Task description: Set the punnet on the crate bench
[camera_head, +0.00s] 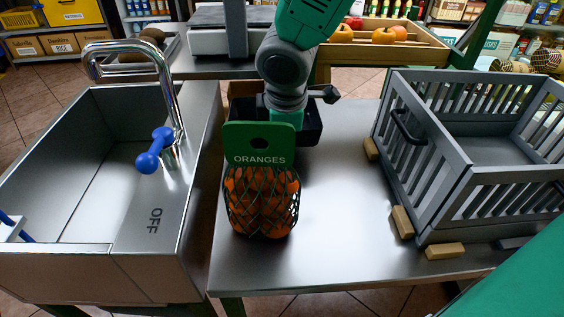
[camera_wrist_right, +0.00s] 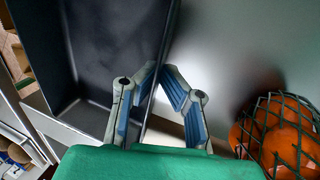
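The punnet (camera_head: 311,131) is a dark, open box at the back left of the steel crate bench (camera_head: 340,225), partly hidden by the oranges sign. The right wrist view shows its empty inside (camera_wrist_right: 110,45). My right gripper (camera_wrist_right: 160,72) has its fingertips on both sides of the punnet's wall, close against it. In the head view that gripper is mostly hidden behind the sign. I cannot tell whether the punnet rests fully on the bench.
A netted bag of oranges (camera_head: 262,205) with a green sign stands in front of the punnet. A grey slatted crate (camera_head: 455,185) with wooden blocks beside it stands on the right. A sink (camera_head: 105,262) with a tap is left. The bench's front middle is clear.

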